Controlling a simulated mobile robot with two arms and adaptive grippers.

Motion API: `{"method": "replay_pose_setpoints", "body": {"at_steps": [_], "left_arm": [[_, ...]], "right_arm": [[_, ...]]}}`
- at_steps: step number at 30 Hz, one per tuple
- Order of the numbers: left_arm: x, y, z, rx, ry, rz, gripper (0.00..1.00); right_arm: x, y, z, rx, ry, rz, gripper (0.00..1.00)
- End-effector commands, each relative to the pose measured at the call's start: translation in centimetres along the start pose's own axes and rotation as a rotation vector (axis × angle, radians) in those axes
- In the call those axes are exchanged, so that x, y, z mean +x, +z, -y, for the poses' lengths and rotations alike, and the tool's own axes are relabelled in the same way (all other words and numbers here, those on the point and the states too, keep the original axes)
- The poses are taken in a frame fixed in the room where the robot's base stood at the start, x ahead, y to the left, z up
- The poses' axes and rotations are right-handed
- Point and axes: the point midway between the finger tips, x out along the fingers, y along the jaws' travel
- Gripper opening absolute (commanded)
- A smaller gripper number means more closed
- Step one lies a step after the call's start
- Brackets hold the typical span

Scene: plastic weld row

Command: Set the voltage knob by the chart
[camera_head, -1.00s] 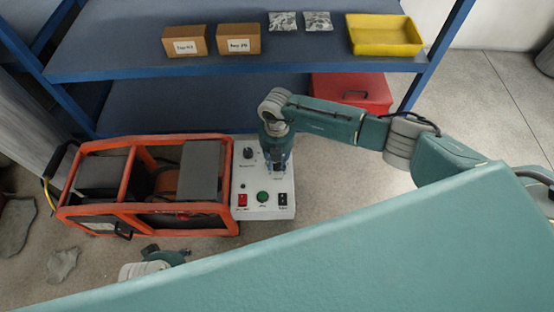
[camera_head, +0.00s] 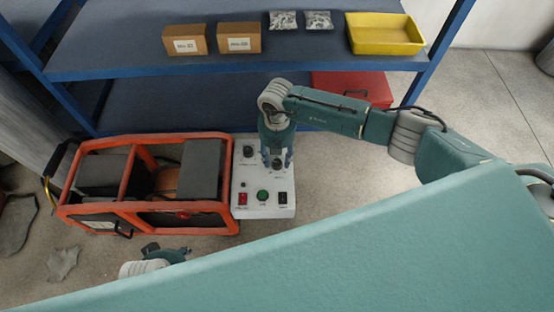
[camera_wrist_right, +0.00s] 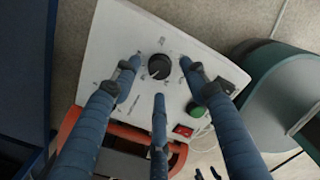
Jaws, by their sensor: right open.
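The white control panel (camera_head: 240,178) sits at the right end of an orange-framed machine. My right gripper (camera_head: 277,161) points down over the panel's right black knob (camera_head: 278,163). In the right wrist view this round knob (camera_wrist_right: 159,66) has printed marks around it and a light pointer line. The right gripper's three blue fingers (camera_wrist_right: 158,75) are spread around the knob, with visible gaps to it. My left gripper (camera_head: 165,255) is low in the head view, away from the panel; its opening is unclear. I cannot make out a chart, and the panel lettering is too small to read.
The panel also carries a left black knob (camera_head: 248,152), a green button (camera_head: 262,196), a red switch (camera_head: 242,198) and a black switch (camera_head: 283,198). The orange-framed machine (camera_head: 130,175) adjoins it. Behind stands a blue shelf (camera_head: 120,62) with boxes and a yellow tray (camera_head: 385,34).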

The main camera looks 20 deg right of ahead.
Motion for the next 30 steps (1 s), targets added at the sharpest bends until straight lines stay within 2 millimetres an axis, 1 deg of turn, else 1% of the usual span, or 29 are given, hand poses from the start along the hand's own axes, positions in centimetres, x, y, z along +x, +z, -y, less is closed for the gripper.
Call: {"method": "replay_pose_setpoints", "body": {"at_steps": [1, 6, 9, 12, 15, 18, 30], "left_arm": [[0.0, 0.0, 0.0, 0.0, 0.0, 0.0, 0.44], [0.0, 0.0, 0.0, 0.001, 0.0, 0.0, 0.44], [0.0, 0.0, 0.0, 0.001, 0.0, 0.001, 0.44], [0.0, 0.0, 0.0, 0.001, 0.0, 0.001, 0.44], [0.0, 0.0, 0.0, 0.001, 0.0, 0.001, 0.44], [0.0, 0.1, 0.0, 0.001, 0.0, 0.001, 0.44], [0.0, 0.1, -0.1, 0.001, 0.0, 0.001, 0.44]], "right_arm": [[-1.2, 0.1, -0.1, -0.002, 0.004, 0.002, 0.44], [-5.0, 0.1, -0.1, -0.002, 0.003, 0.001, 0.44], [-6.8, 0.0, 0.0, -0.001, 0.002, 0.001, 0.44], [-8.2, 0.0, -0.1, -0.001, 0.001, 0.0, 0.44], [-9.0, -0.1, 0.0, 0.0, -0.001, -0.001, 0.44], [-9.3, -0.1, 0.0, 0.0, -0.001, -0.002, 0.44], [-9.3, -0.1, 0.0, 0.0, -0.001, -0.002, 0.44]]}}
